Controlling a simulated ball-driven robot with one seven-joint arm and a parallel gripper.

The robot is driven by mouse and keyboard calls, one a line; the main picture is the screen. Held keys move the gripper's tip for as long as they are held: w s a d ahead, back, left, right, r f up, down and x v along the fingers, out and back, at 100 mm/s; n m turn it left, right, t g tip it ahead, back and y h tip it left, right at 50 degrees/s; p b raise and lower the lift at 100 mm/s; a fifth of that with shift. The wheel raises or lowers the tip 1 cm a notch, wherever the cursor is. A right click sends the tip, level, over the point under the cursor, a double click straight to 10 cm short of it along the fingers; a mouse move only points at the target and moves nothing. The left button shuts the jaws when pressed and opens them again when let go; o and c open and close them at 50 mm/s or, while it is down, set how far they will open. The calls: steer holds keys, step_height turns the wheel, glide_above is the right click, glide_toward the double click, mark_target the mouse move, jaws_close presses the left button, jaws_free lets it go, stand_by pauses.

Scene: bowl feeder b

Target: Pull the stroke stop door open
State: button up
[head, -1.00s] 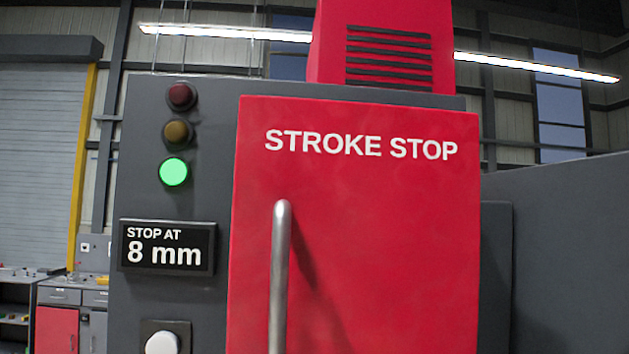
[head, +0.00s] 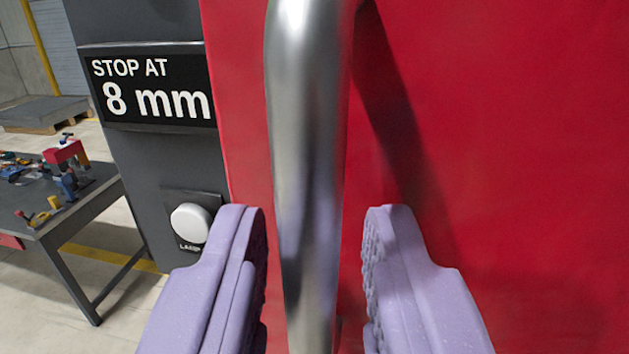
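The red stroke stop door (head: 500,130) fills the right and middle of the view and looks shut. Its vertical silver bar handle (head: 305,130) runs down the middle, near the door's left edge. My gripper (head: 315,225) is open, with its two purple fingers on either side of the handle. Gaps show between the handle and both fingers. The lower end of the handle is out of view.
A grey panel left of the door carries a "STOP AT 8 mm" sign (head: 150,90) and a white lamp button (head: 191,222), close to my left finger. A workbench (head: 85,205) with tools stands farther left. A pallet (head: 45,112) lies on the floor behind it.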

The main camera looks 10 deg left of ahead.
steer(key=shift+w+a, duration=0.1)
steer(key=shift+w, duration=0.05)
steer(key=shift+c, duration=0.4)
jaws_close()
steer(key=shift+r, duration=0.1)
